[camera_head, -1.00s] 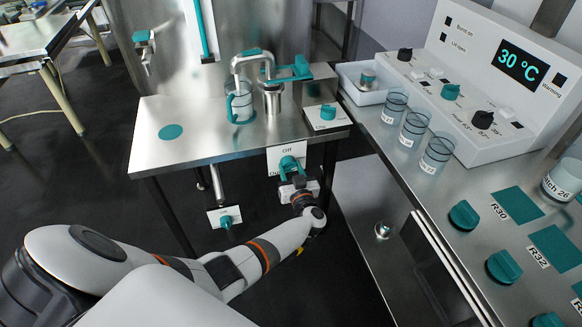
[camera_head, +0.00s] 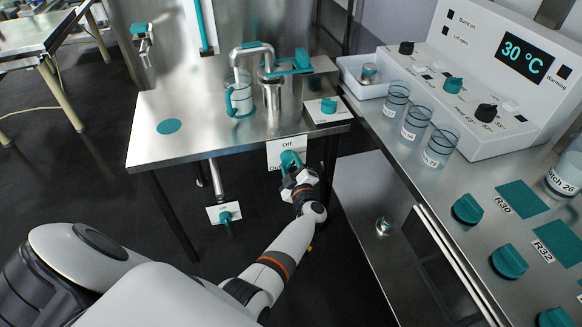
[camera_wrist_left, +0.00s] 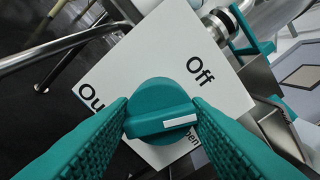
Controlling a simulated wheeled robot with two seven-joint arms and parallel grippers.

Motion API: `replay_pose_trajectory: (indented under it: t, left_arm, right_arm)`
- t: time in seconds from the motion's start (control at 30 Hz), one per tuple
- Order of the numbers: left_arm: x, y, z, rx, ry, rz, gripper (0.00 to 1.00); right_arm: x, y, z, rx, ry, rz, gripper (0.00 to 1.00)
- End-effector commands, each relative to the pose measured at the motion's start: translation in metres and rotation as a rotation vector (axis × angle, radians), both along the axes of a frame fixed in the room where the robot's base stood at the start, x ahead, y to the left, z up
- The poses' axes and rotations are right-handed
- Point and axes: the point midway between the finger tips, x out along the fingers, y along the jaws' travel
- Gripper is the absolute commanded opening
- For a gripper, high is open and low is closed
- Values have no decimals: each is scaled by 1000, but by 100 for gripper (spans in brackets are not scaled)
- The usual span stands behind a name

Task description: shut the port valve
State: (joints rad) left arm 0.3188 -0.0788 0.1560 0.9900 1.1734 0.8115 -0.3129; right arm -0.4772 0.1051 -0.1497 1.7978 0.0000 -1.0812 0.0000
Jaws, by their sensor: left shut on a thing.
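A teal knob (camera_head: 290,158) sits on a white plate (camera_head: 273,155) at the front edge of the steel table. Another label starting "Ou" is partly covered by a finger. My left gripper (camera_head: 295,174) is shut on the knob, one teal finger on each side in the wrist view (camera_wrist_left: 162,118). My right gripper is not in view.
A second teal knob (camera_head: 226,217) on a small plate hangs lower left under the table (camera_head: 190,145). A glass jug (camera_head: 239,97) and a steel vessel (camera_head: 272,93) stand on top. A counter (camera_head: 425,195) with beakers and a control box is at right.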

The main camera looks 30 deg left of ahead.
Motion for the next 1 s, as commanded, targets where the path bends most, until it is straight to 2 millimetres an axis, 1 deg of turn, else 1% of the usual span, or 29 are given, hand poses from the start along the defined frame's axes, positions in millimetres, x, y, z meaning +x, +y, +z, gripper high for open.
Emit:
replay_pose_trajectory:
  t: [0.03, 0.3, 0.5, 0.7, 1.0]
  left_arm:
    - [-1, -1, -4, -31, -32, 1, 20]
    - [-1, 0, -4, -170, -193, 2, 20]
    - [-1, 0, -4, -240, -275, 2, 20]
    - [-1, 0, -3, -280, -321, 2, 20]
    - [-1, 0, -3, -294, -339, 2, 20]
  right_arm:
    - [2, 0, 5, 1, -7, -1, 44]
    - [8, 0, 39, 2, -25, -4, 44]
    - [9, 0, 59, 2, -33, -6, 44]
    - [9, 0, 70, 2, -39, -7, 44]
    - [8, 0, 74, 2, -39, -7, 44]
